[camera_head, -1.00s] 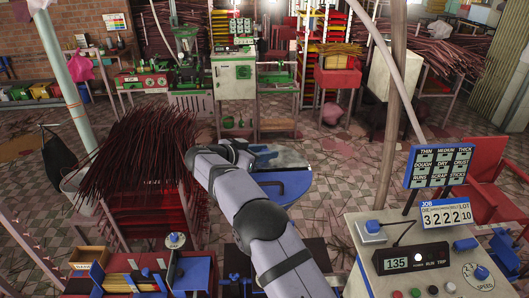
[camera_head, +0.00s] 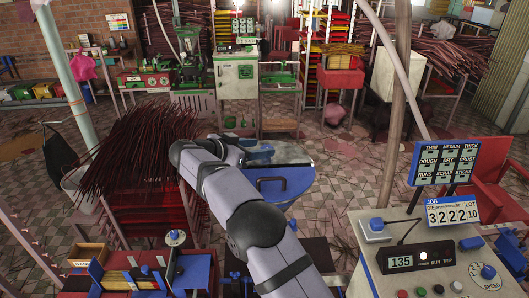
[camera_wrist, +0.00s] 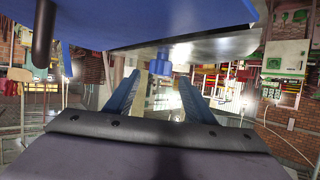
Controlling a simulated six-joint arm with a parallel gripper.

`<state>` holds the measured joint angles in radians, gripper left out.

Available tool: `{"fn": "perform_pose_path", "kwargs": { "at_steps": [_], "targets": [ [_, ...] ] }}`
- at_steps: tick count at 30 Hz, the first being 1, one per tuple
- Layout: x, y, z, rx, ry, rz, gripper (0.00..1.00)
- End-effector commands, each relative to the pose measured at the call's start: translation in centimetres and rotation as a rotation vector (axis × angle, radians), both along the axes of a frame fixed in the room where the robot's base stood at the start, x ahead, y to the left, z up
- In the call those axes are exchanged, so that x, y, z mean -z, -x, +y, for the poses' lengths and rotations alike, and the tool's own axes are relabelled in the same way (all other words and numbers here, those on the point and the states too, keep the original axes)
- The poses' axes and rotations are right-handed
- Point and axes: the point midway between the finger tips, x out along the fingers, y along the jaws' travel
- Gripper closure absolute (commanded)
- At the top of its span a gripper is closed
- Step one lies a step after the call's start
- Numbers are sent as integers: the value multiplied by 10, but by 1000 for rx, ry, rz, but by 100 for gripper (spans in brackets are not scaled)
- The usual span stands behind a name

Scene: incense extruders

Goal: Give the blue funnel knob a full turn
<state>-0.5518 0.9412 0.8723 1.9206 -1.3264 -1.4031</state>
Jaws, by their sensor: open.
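The blue funnel (camera_head: 297,181), with a dark handle on its blue top and a grey metal part at its back, stands just right of my forearm in the head view. My gripper (camera_wrist: 159,80) is open and empty, its two blue fingers spread. In the wrist view the small blue knob (camera_wrist: 161,65) shows beside the metal surface (camera_wrist: 215,47), between and just beyond the fingertips; I cannot tell whether they touch it. In the head view blue fingers (camera_head: 259,150) show at the funnel's far edge, and the knob cannot be told apart there.
A red rack heaped with dark sticks (camera_head: 135,155) stands left of my arm. A control console (camera_head: 430,250) with a display and buttons is at front right, with a pole (camera_head: 398,120) behind it. A bench with trays (camera_head: 125,270) is at front left. Tiled floor lies beyond the funnel.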

Motion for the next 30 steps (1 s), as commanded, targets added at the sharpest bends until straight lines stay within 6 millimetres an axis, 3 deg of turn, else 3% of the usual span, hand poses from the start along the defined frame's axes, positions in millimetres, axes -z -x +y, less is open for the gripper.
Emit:
{"fn": "perform_pose_path", "kwargs": {
  "at_steps": [7, 20, 25, 30],
  "targets": [
    [-8, 15, 17, -1, -1, -1, 50],
    [-12, 16, 19, -1, -1, -1, 50],
    [-15, 0, 11, -45, -5, -27, 50],
    [-25, -41, -7, -176, -11, -89, 50]
  ]
}}
